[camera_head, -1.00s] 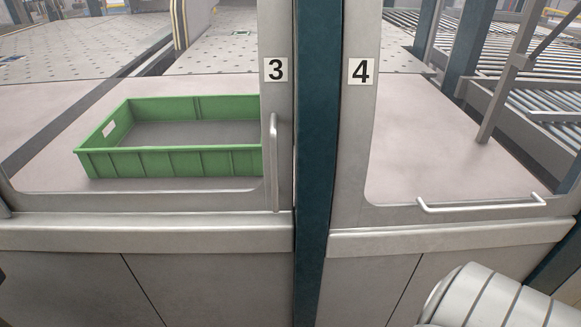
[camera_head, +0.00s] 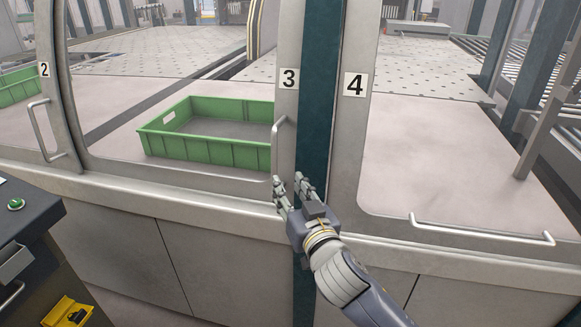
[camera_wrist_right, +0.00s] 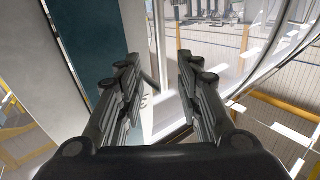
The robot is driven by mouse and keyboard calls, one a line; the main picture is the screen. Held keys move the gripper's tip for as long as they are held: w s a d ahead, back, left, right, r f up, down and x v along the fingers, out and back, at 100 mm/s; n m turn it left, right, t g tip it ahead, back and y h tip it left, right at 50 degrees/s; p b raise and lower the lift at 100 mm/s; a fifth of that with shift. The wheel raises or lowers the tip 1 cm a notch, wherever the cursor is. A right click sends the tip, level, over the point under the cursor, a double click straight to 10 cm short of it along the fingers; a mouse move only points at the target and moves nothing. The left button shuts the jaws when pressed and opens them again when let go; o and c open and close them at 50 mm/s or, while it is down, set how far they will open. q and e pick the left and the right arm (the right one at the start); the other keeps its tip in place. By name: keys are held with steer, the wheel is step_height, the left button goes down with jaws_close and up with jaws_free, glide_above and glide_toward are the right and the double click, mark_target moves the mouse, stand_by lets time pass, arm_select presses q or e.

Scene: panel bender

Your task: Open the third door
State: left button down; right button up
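The third door (camera_head: 287,100), with a "3" label on its grey frame, stands shut in the head view against a dark blue post. Its vertical silver handle (camera_head: 277,145) is on the frame's right side. My right gripper (camera_head: 290,182) is open at the handle's lower end, its left finger overlapping that end in the picture. The right wrist view shows the two fingers (camera_wrist_right: 158,75) apart, with pale upright parts beyond them. I cannot tell whether the handle is between the fingers or touched. My left gripper is out of view.
Door "4" (camera_head: 355,120), with a low horizontal handle (camera_head: 480,232), is right of the post (camera_head: 318,90). Door "2" (camera_head: 45,110) is at left. A green crate (camera_head: 205,150) sits behind the third door's pane. A dark console (camera_head: 25,225) stands at lower left.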

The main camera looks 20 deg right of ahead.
mark_target(275, 165)
steer(key=w+p, duration=0.3)
steer(key=w, duration=0.7)
steer(key=shift+r, duration=0.15)
steer(key=shift+w, duration=0.55)
jaws_close()
